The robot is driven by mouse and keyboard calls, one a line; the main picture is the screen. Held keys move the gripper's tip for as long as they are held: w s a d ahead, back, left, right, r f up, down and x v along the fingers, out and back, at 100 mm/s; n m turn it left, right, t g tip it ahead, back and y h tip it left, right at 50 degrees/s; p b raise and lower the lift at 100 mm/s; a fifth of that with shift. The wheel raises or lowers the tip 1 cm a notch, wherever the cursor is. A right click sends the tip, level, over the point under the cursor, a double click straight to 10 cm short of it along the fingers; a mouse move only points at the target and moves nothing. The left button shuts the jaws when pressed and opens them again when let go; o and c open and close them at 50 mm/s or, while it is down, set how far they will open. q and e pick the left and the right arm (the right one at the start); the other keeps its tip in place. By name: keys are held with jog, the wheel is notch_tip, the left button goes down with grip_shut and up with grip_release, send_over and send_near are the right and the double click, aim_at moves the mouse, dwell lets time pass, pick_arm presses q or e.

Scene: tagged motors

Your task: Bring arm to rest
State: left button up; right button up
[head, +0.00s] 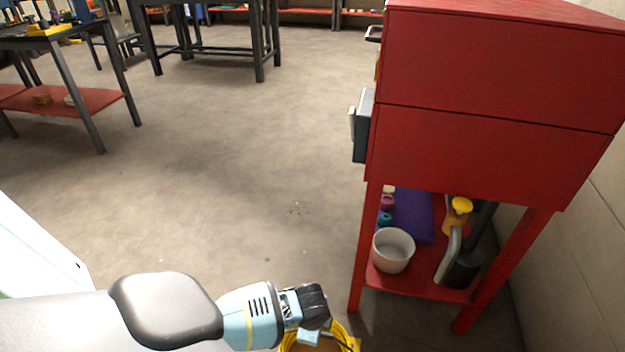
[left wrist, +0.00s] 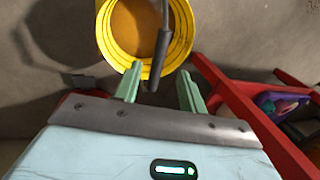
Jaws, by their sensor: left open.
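My left gripper (head: 311,335) is at the bottom of the head view, over a yellow ringed round item (head: 350,340) with a brown middle. In the left wrist view my left gripper (left wrist: 158,90) has its two pale green fingers apart. The yellow ringed item (left wrist: 186,48) lies beyond the fingertips there. A dark rod (left wrist: 162,50) crosses its lower middle and ends between the fingers; I cannot tell what it belongs to. Nothing is clamped. My right gripper is not in view.
A red cabinet (head: 490,85) stands close at the right. Its lower shelf holds a white bowl (head: 393,262), a purple item (head: 413,215) and a yellow-topped tool (head: 461,206). A dark-legged table (head: 72,90) stands at the far left. The middle floor is clear.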

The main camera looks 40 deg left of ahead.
pick_arm(q)
jog(key=p+v, duration=0.1)
jog(key=v, duration=0.2)
dwell(0.4)
